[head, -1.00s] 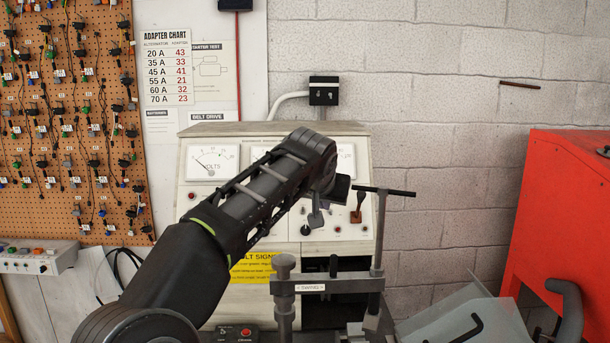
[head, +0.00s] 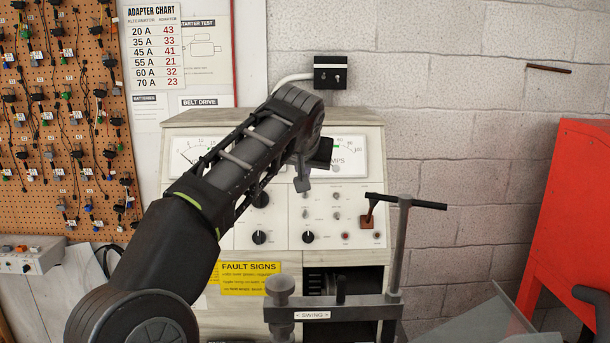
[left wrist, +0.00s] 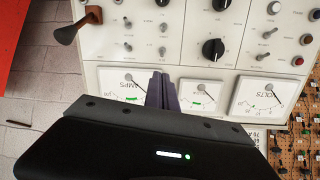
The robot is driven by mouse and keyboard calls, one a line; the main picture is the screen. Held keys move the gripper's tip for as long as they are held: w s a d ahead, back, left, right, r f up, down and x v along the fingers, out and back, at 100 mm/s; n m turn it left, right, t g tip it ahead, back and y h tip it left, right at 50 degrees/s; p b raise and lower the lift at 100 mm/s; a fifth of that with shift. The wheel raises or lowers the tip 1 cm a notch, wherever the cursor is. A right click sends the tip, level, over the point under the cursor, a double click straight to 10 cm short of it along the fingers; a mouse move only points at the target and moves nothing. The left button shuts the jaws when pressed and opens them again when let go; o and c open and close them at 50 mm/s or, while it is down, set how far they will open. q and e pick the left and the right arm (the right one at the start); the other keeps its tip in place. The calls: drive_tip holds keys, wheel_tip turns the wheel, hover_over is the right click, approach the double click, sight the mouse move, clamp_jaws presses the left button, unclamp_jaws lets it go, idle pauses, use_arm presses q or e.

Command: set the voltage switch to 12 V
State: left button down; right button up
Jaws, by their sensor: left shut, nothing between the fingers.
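The test bench panel (head: 350,240) is a pale board with meters, black knobs and small toggle switches. My left gripper (head: 302,182) is shut and empty in front of the panel, just below the meters. In the left wrist view, where the panel appears upside down, its purple fingers (left wrist: 162,91) overlap the meter row. Toggle switches (left wrist: 162,27) and a large black knob (left wrist: 214,49) show there. Labels are too small to read, so I cannot tell which control is the voltage switch or its setting. My arm hides the panel's left part in the head view.
A grey clamp frame marked SWING (head: 312,315) stands in front below. A red cabinet (head: 575,220) is at right, and a pegboard with adapter leads (head: 60,130) at left. A yellow FAULT SIGNS label (head: 250,278) sits under the panel.

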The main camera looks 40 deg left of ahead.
use_arm(q)
drive_tip(key=p+x, duration=0.2)
drive_tip(key=x, duration=0.7)
drive_tip(key=shift+w+a+p, duration=0.1)
drive_tip(key=shift+a+p, duration=0.05)
drive_tip(key=shift+p, duration=0.15)
drive_tip(key=shift+f, duration=0.15)
